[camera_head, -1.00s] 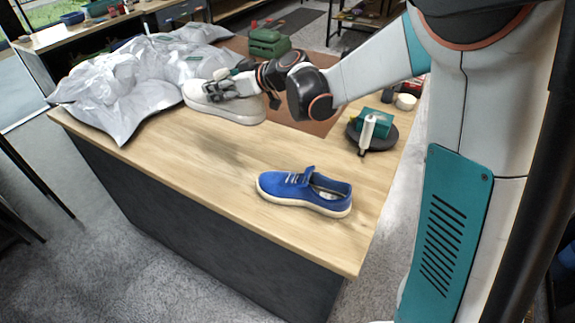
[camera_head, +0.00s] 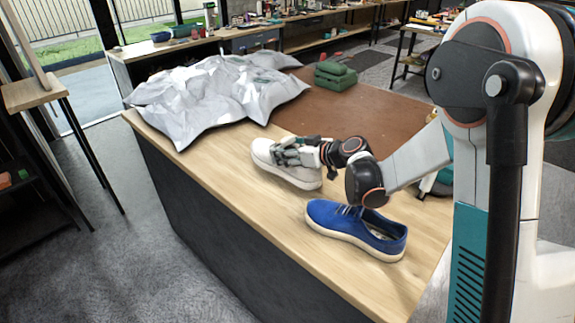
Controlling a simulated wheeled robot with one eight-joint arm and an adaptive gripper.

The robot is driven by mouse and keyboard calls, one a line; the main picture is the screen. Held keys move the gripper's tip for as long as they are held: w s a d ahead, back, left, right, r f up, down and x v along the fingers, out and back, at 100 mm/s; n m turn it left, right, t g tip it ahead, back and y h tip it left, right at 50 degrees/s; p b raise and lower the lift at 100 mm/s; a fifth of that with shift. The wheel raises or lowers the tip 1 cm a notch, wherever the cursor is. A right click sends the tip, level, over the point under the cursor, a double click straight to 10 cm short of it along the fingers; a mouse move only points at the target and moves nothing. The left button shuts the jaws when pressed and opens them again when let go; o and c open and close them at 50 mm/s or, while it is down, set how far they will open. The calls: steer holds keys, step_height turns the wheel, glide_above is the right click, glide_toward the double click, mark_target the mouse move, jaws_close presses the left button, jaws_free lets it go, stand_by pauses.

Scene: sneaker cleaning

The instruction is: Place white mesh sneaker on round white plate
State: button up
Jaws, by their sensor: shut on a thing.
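The white sneaker (camera_head: 302,176) is over the wooden part of the table, just left of and behind the blue sneaker. My gripper (camera_head: 286,156) is shut on its upper part, and the fingers hide some of the shoe. I cannot tell whether the sole touches the table or hangs a little above it. No round white plate shows in this view; my arm covers part of the table's right side.
A blue sneaker (camera_head: 355,229) stands on the table (camera_head: 235,185) close to the white one. A brown mat (camera_head: 350,118) and a green case (camera_head: 335,76) lie behind. Bare wood shows in front of the sheeting.

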steer(key=shift+f+b, duration=0.65)
steer(key=shift+f, duration=1.4)
steer(key=shift+f, duration=0.1)
steer(key=o, duration=1.3)
